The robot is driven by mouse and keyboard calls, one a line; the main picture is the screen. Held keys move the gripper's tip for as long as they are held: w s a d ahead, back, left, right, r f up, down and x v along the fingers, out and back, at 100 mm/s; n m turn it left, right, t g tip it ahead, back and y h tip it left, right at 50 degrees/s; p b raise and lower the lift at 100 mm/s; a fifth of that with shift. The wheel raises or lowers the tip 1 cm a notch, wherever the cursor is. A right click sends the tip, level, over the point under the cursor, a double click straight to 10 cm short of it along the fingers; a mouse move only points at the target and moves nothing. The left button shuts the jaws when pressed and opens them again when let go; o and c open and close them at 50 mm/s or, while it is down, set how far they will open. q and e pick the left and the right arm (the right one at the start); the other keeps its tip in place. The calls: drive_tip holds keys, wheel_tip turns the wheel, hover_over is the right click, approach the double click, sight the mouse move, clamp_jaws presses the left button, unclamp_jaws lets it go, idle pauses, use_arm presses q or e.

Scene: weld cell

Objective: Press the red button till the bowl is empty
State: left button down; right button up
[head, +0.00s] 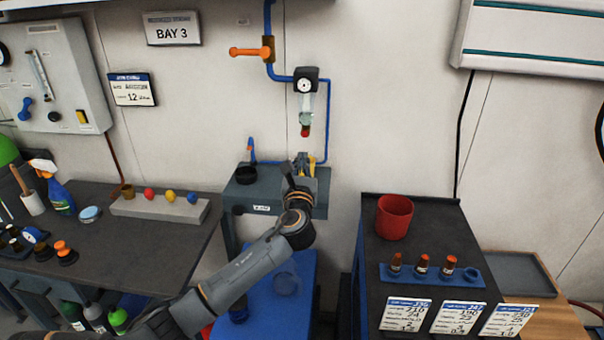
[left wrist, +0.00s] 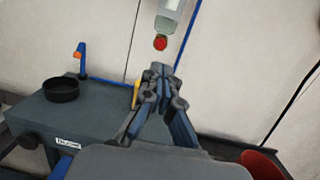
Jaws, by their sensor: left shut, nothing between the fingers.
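A clear, pale green bowl (head: 306,108) hangs on the wall under a dark unit with a round gauge (head: 305,86). The red button (head: 305,131) is at the bowl's lower end. In the left wrist view the bowl (left wrist: 170,12) is cut off by the top edge, with the red button (left wrist: 160,43) below it. I cannot tell how much liquid is in the bowl. My left gripper (head: 303,158) is shut and empty, pointing up below the button. Its fingertips (left wrist: 160,72) appear apart from the button. My right gripper is not in view.
A black cup (head: 246,175) stands on the grey bench (head: 240,195) left of my gripper. Blue pipe (head: 329,120) runs beside the bowl. A red pot (head: 394,217) stands on the dark cart at right. A strip with coloured knobs (head: 160,209) lies on the left table.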

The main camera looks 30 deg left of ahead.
use_arm(q)
drive_tip(key=v, duration=0.3)
drive_tip(key=shift+s+d+r, duration=0.15)
drive_tip(key=shift+s+d, duration=0.15)
drive_tip(key=shift+s, duration=0.05)
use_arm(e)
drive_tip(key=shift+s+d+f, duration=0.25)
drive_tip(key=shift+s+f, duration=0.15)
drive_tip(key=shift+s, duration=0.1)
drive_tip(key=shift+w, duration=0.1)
use_arm(q)
drive_tip(key=shift+a, duration=0.1)
